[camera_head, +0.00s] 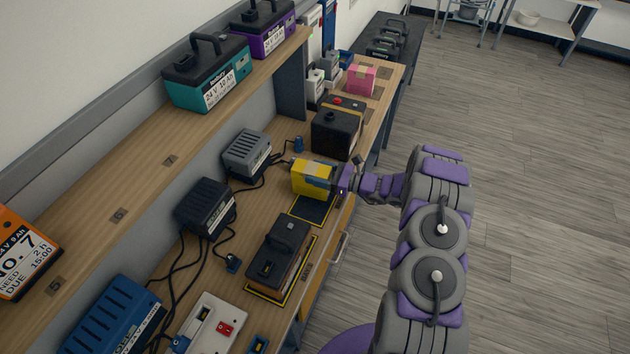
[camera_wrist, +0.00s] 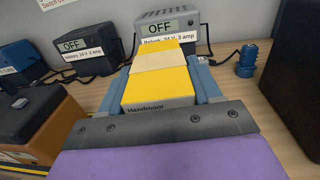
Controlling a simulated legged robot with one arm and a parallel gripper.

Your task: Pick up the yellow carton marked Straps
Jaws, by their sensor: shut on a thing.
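The yellow carton (camera_head: 312,170) is at the bench, over or just behind a dark pad with a yellow border (camera_head: 311,209). My gripper (camera_head: 322,182) reaches in from the right and is shut on the carton. In the wrist view the carton (camera_wrist: 158,92) sits between the two blue-grey fingers, with a paler band across its top. Lettering on its near face looks like "Handmoor"; I see no "Straps" mark. I cannot tell whether the carton touches the bench.
A black battery box (camera_head: 338,127) stands just behind the carton. A grey charger (camera_head: 246,153) reading OFF is to its left, with cables. A dark battery (camera_head: 278,251) stands nearer. A pink carton (camera_head: 361,79) is farther back. A shelf (camera_head: 150,180) runs along the left. Floor at right is clear.

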